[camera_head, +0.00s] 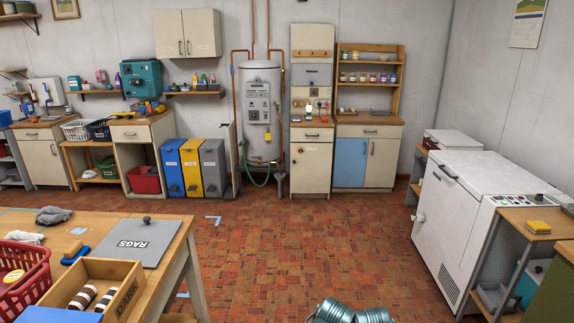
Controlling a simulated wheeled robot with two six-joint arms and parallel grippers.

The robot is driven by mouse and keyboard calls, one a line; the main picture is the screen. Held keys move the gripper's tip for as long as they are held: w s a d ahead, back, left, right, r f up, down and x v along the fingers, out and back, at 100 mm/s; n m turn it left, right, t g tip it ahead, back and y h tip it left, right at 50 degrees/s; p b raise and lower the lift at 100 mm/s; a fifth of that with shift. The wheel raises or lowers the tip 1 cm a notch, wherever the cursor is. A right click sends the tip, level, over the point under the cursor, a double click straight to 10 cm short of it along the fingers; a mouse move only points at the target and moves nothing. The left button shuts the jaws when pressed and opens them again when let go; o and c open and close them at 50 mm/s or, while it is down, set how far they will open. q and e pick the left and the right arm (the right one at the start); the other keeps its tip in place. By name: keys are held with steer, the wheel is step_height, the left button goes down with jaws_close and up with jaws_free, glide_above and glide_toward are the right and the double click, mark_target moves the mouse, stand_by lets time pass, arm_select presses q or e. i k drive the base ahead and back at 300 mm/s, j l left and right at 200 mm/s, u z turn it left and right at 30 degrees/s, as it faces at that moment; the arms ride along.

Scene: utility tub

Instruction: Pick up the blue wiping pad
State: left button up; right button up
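A small blue item (76,254) lies on the wooden table (178,232) at the lower left, beside the grey RAGS lid; it looks like a pad or a brush, too small to tell which. A flat blue surface (58,316) shows at the bottom left edge, in front of the wooden box, and is cut off by the frame. Neither of my grippers is in view.
The table also bears the grey RAGS lid (134,242), a red basket (24,276), a wooden box (118,272) with rolls and a grey cloth (54,215). A white chest freezer (462,208) stands right. The brick floor (300,245) between is mostly clear.

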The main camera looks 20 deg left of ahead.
mark_target(77, 249)
steer(key=i+u, duration=0.35)
steer(key=i, duration=0.4)
steer(key=i+l+u, duration=0.1)
steer(key=i+u, duration=0.25)
steer(key=i, duration=0.35)
steer(key=i+l+u, duration=0.1)
steer(key=i+u, duration=0.3)
steer(key=i+l+u, duration=0.2)
steer(key=u, duration=0.15)
steer(key=i+l+u, duration=0.8)
steer(key=k+j, duration=0.1)
steer(key=j, duration=0.05)
